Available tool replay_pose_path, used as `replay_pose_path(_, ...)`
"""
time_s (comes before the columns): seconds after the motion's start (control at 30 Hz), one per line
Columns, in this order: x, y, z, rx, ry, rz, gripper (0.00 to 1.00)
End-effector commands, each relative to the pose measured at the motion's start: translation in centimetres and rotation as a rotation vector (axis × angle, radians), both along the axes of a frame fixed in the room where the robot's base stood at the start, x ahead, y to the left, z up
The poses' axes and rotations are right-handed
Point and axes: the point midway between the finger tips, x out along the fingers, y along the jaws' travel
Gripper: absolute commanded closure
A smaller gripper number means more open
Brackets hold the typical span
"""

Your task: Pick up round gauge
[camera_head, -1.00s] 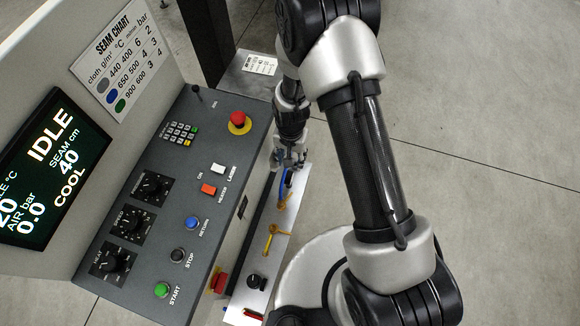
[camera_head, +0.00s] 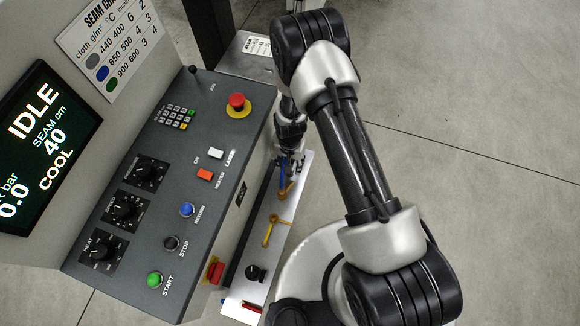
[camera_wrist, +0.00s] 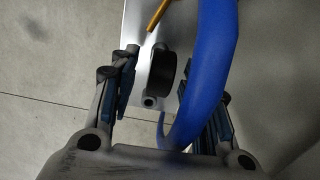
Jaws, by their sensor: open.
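A dark round disc, likely the round gauge (camera_wrist: 162,72), shows nearly edge-on in the wrist view, against a bright plate. My gripper (camera_wrist: 157,82) is open, with one finger on each side of the disc in the picture; I cannot tell whether either touches it. A thick blue hose (camera_wrist: 208,70) passes in front of the right finger. In the head view my gripper (camera_head: 290,160) is over the far end of the narrow white panel (camera_head: 262,258) beside the console. The gauge cannot be made out there, at the gripper.
A yellow-handled valve (camera_head: 270,230) and a black knob (camera_head: 256,273) stand on the white panel nearer me. The grey console (camera_head: 150,195), with buttons and a red emergency stop (camera_head: 237,102), borders it on the left. Open floor (camera_head: 480,130) lies to the right.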

Motion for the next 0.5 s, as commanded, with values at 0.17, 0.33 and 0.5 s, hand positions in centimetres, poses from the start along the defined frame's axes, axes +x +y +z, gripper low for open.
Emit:
replay_pose_path(0.17, 0.0, 0.0, -2.3, 0.0, 0.0, 0.0, 0.57)
replay_pose_path(0.33, 0.0, 0.0, -2.2, 0.001, -0.001, 0.0, 0.57)
replay_pose_path(0.5, 0.0, 0.0, -2.2, 0.0, -0.001, 0.0, 0.66)
